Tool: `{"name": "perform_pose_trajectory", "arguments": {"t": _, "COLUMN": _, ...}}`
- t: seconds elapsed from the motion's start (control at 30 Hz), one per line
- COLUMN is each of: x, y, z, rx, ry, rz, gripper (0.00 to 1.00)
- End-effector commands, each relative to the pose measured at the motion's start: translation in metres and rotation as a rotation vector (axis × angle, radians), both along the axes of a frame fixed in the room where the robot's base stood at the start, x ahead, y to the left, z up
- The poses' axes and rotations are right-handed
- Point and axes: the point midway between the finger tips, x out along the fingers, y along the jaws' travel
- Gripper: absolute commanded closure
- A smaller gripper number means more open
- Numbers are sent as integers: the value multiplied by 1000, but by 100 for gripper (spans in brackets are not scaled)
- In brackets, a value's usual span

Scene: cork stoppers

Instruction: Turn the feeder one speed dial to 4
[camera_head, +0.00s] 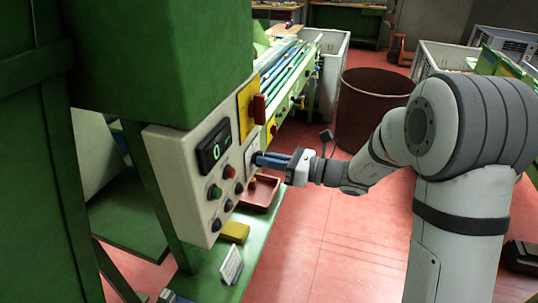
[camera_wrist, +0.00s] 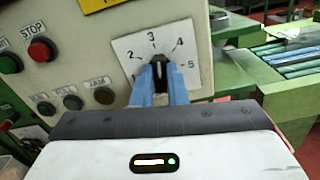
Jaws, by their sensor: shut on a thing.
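The speed dial is a black knob (camera_wrist: 158,66) with a pale line on it. It sits on a white plate (camera_wrist: 122,46) marked 2, 3, 4 and 5 in the wrist view. The knob's top lies below the 3, slightly to its right; the exact setting is hard to read. My gripper (camera_wrist: 158,84) has its blue fingers on either side of the knob and is shut on it. In the head view my gripper (camera_head: 262,159) reaches the panel's right part from the right, and the knob is hidden behind the fingers.
The control panel (camera_head: 170,165) carries a display (camera_head: 213,147) reading 0, a green button (camera_head: 215,192) and a red STOP button (camera_wrist: 41,50). Several dark knobs sit below. A yellow plate with a red handle (camera_head: 259,108) is just above the dial. A red tray (camera_head: 262,193) lies below.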

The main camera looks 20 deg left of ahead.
Motion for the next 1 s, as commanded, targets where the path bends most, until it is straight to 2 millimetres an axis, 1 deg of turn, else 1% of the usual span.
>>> {"name": "perform_pose_trajectory", "arguments": {"t": 0.03, "x": 0, "y": 0, "z": 5, "rx": 2, "ry": 41, "rz": -1, "gripper": 100}}
{"name": "perform_pose_trajectory", "arguments": {"t": 0.07, "x": 0, "y": 0, "z": 5, "rx": 4, "ry": 67, "rz": -1, "gripper": 100}}
{"name": "perform_pose_trajectory", "arguments": {"t": 0.4, "x": 2, "y": 0, "z": 5, "rx": 29, "ry": 370, "rz": -1, "gripper": 100}}
{"name": "perform_pose_trajectory", "arguments": {"t": 0.6, "x": 2, "y": 0, "z": 3, "rx": 42, "ry": 517, "rz": -1, "gripper": 100}}
{"name": "perform_pose_trajectory", "arguments": {"t": 0.8, "x": 2, "y": 0, "z": 2, "rx": 50, "ry": 622, "rz": 0, "gripper": 100}}
{"name": "perform_pose_trajectory", "arguments": {"t": 1.0, "x": 3, "y": 0, "z": 0, "rx": 55, "ry": 678, "rz": 1, "gripper": 100}}
